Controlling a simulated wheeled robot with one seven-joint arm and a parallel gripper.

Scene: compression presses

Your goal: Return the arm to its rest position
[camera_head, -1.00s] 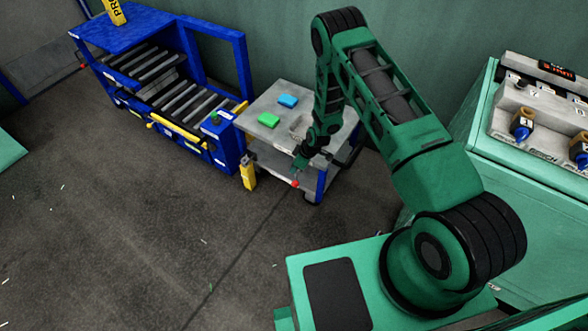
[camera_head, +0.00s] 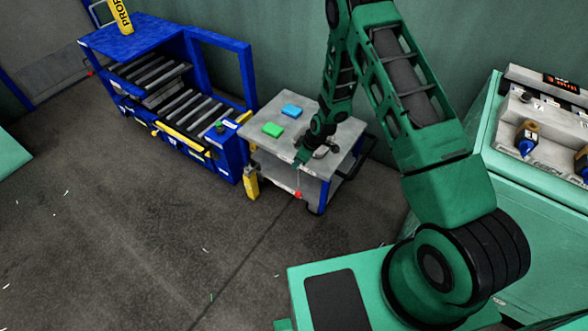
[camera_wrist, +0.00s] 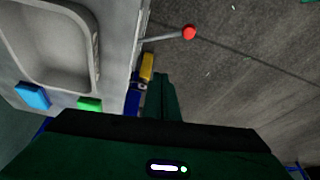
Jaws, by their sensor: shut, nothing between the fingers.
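My green arm reaches from the green base at the lower right up and over, then down toward a grey cart (camera_head: 300,112). My gripper (camera_head: 302,158) is at the front edge of the cart top, small and partly hard to make out. In the wrist view my gripper (camera_wrist: 162,92) shows as one closed green shape, with nothing held. It points past the cart's edge toward the floor.
The cart carries a green block (camera_head: 273,129) and a blue block (camera_head: 292,110). A red-knobbed lever (camera_head: 298,194) sticks out at its front. A blue roller rack (camera_head: 205,150) stands left. A green press console (camera_head: 540,170) stands right. Floor at left is open.

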